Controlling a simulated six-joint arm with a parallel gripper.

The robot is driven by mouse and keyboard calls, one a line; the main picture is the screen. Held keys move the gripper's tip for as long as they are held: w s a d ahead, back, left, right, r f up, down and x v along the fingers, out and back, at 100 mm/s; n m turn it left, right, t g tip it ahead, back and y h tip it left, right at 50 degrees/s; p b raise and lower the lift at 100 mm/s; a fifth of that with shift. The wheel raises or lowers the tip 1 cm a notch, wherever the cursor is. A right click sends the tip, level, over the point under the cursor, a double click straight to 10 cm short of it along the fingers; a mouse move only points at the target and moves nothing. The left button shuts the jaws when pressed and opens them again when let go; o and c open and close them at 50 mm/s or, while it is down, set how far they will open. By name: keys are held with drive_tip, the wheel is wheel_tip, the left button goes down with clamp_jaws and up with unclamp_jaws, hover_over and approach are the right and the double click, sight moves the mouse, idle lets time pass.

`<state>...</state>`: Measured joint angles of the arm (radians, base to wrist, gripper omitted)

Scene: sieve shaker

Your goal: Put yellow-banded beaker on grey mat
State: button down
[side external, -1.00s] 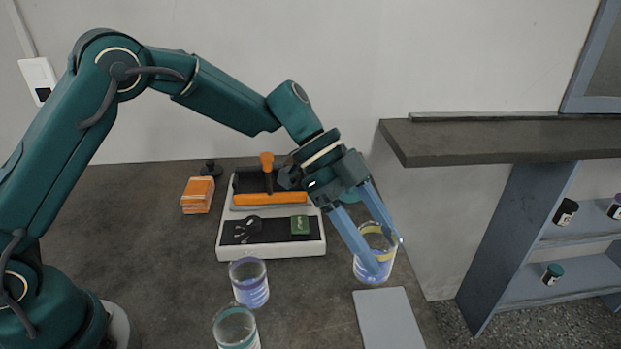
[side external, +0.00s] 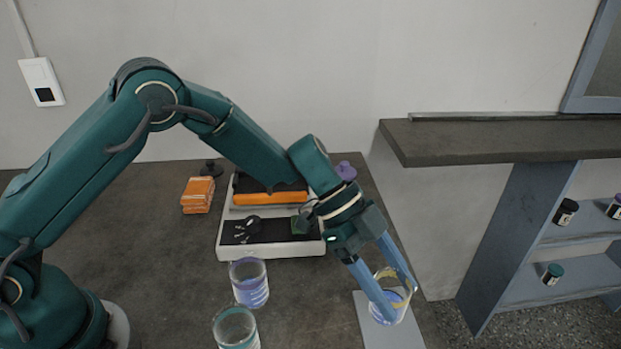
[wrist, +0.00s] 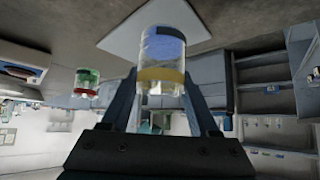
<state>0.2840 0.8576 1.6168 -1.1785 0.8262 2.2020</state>
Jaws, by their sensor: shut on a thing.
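The yellow-banded beaker (side external: 391,297) is clear, with a yellow band near its rim and a blue-violet patch on its side. My gripper (side external: 394,300) is shut on it, one blue finger on each side. In the side view the beaker is over the grey mat (side external: 373,334), which lies at the table's right edge. I cannot tell whether its base touches the mat. In the wrist view the beaker (wrist: 162,62) stands between the fingers, with the pale mat (wrist: 125,30) just beyond its base.
Two other beakers stand left of the mat, one violet-banded (side external: 249,283) and one teal-banded (side external: 236,329). A white tray (side external: 270,249) with an orange item and small tools is behind them. An orange block (side external: 198,195) lies further left. A dark shelf (side external: 500,142) stands at right.

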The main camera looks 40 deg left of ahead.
drive_tip(key=shift+f, duration=0.15)
drive_tip(key=shift+c, duration=0.7)
unclamp_jaws()
